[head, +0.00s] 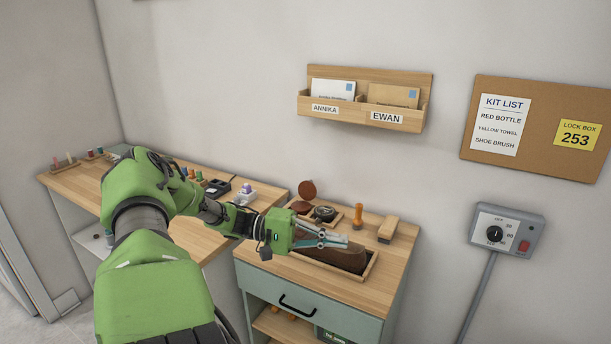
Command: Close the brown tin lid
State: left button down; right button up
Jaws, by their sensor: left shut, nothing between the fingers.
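The brown tin (300,207) sits at the back left of the cabinet top. A round brown lid (307,189) stands raised behind it, so the tin looks open. My left gripper (345,241) is shut and empty. It is in front of the tin and to its right, above a wooden tray holding a dark brown shoe (337,256). The gripper hides part of the shoe and tray. I cannot tell whether the fingers touch the shoe. My right gripper is not in view.
A dark round tin (324,213) stands right beside the brown tin. An orange-handled tool (357,215) and a wooden brush (388,229) are to the right. A wall letter rack (365,113) hangs above. The cabinet top's right edge is clear.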

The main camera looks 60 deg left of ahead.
aim_at(307, 190)
jog(key=i+j, duration=0.1)
jog(key=j, duration=0.45)
jog(key=i+j, duration=0.1)
jog(key=j, duration=0.45)
jog(key=i+j, duration=0.1)
jog(key=j, duration=0.45)
jog(key=i+j, duration=0.1)
jog(key=j, duration=0.45)
jog(key=i+j, duration=0.1)
jog(key=j, duration=0.45)
